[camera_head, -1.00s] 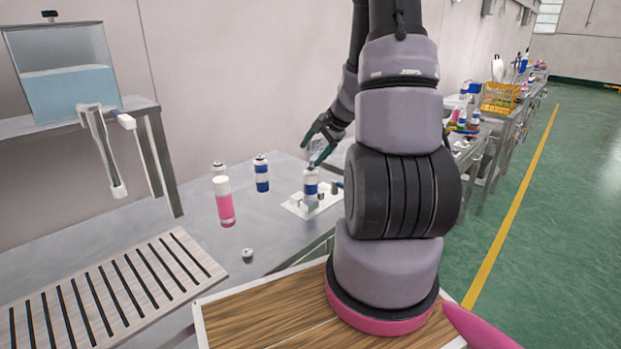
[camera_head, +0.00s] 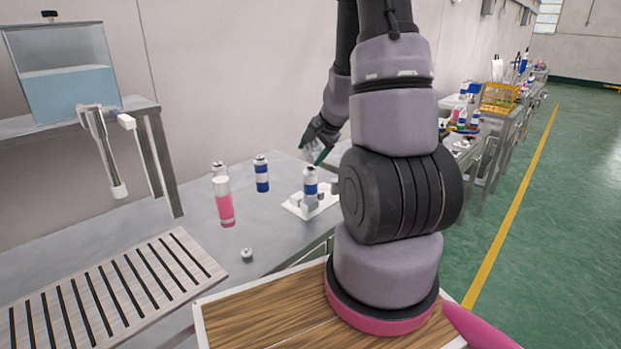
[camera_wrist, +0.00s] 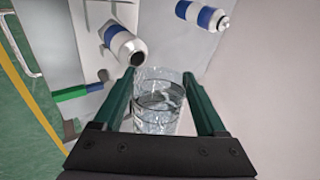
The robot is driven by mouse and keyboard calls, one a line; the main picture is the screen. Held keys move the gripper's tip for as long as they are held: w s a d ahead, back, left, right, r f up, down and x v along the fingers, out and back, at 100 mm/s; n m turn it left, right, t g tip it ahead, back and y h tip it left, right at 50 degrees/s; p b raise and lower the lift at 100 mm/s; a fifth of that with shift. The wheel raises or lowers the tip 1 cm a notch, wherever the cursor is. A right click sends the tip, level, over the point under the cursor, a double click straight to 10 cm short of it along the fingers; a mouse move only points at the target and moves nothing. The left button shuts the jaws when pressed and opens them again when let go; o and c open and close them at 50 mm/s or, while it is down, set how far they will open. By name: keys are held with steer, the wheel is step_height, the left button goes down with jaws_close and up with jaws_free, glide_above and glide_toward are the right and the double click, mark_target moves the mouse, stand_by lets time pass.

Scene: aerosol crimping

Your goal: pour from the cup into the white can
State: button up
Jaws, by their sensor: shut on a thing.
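My gripper (camera_head: 318,143) is shut on the clear cup (camera_head: 312,153). In the wrist view the cup (camera_wrist: 160,104) sits between my green fingers (camera_wrist: 161,90) with clear liquid in it. The white can (camera_head: 310,190) with a blue band stands upright in a small fixture (camera_head: 292,207) on the metal table. In the head view the cup is just above the can's top. In the wrist view the can (camera_wrist: 118,40) shows a dark open mouth close to the cup's rim, and I see no stream between them. Whether they touch is unclear.
Another white and blue can (camera_head: 262,174) stands left of the fixture, and it shows in the wrist view (camera_wrist: 203,14). A pink bottle (camera_head: 224,203) and a small cap (camera_head: 247,255) are on the table (camera_head: 185,222). A slatted board (camera_head: 120,285) lies front left.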

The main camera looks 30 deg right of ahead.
steer(key=shift+a, duration=0.1)
stand_by(0.3)
steer(key=shift+a+h, duration=0.2)
steer(key=shift+h, duration=0.4)
steer(key=shift+d, duration=0.1)
stand_by(1.3)
steer(key=shift+d+r+y, duration=0.25)
steer(key=shift+d+y, duration=0.05)
steer(key=shift+y, duration=0.2)
steer(key=shift+w+d+r+m+g+y, duration=0.1)
steer(key=shift+m+g+y, duration=0.05)
steer(key=shift+y, duration=0.25)
steer(key=shift+d+r+m+g+y, duration=0.1)
steer(key=shift+m+g+y, duration=0.05)
steer(key=shift+y, duration=0.25)
